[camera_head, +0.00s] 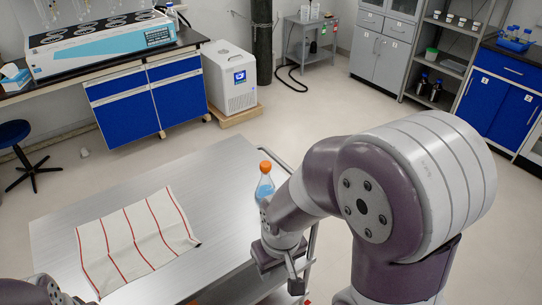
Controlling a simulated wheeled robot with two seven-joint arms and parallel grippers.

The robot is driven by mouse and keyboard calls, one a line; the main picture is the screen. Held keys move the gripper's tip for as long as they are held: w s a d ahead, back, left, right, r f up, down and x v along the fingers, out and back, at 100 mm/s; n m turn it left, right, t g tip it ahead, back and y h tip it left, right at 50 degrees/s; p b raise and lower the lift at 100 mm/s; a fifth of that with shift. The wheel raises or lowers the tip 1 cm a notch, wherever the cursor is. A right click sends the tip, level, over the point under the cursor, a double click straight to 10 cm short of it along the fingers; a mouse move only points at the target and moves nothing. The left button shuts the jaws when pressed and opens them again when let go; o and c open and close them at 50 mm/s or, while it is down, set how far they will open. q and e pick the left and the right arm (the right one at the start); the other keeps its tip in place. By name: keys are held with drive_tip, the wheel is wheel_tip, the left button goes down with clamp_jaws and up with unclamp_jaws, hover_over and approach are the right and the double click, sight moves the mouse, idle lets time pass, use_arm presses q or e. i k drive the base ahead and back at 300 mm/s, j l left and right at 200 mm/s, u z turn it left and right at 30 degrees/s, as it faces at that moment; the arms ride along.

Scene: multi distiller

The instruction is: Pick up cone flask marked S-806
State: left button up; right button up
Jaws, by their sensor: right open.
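A clear cone flask with blue liquid and an orange cap (265,187) stands upright near the right edge of the metal table (110,195). No S-806 marking can be read on it. My right arm comes in from the right and hides the flask's lower part. My right gripper (284,270) is open, pointing down at the table's right edge, nearer to me than the flask. I cannot tell whether it touches the flask. Part of my left arm shows in the bottom left corner, with its gripper out of view.
A white cloth with red stripes (135,240) lies on the table's left half. Bare tabletop lies between cloth and flask. Behind are a blue bench (150,100) with a distiller (100,45), a white box unit (230,80) and open floor. Shelves and cabinets stand at the back right.

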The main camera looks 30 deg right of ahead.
sight(265, 187)
drive_tip(key=z, duration=0.9)
drive_tip(key=i+l, duration=0.1)
drive_tip(key=i, duration=0.85)
